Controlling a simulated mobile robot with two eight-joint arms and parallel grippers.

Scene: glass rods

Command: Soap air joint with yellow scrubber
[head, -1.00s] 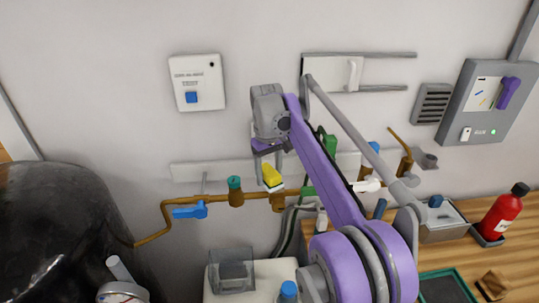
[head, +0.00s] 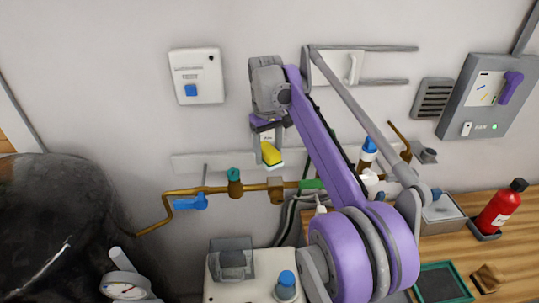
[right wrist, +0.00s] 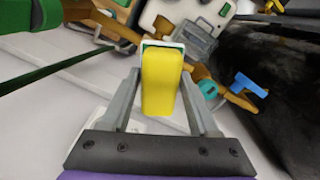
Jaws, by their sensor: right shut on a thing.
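My right gripper (head: 268,150) is shut on the yellow scrubber (head: 272,155), which has a pale edge at its lower side. It is held in the air, above and slightly left of a brass joint (head: 276,190) on the pipe, with a visible gap. In the right wrist view the scrubber (right wrist: 162,82) sits between the two grey fingers and hides what lies directly behind it. A brass fitting with a teal top (head: 234,182) and a blue-handled valve (head: 190,202) are further left on the pipe. My left gripper is not in view.
A dark rounded tank (head: 50,225) stands at left. A white box (head: 236,287) with a blue knob is below the pipe. A red bottle (head: 500,208) and a grey container (head: 441,219) stand on the wooden bench (head: 445,248). A green-rimmed tray lies there too.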

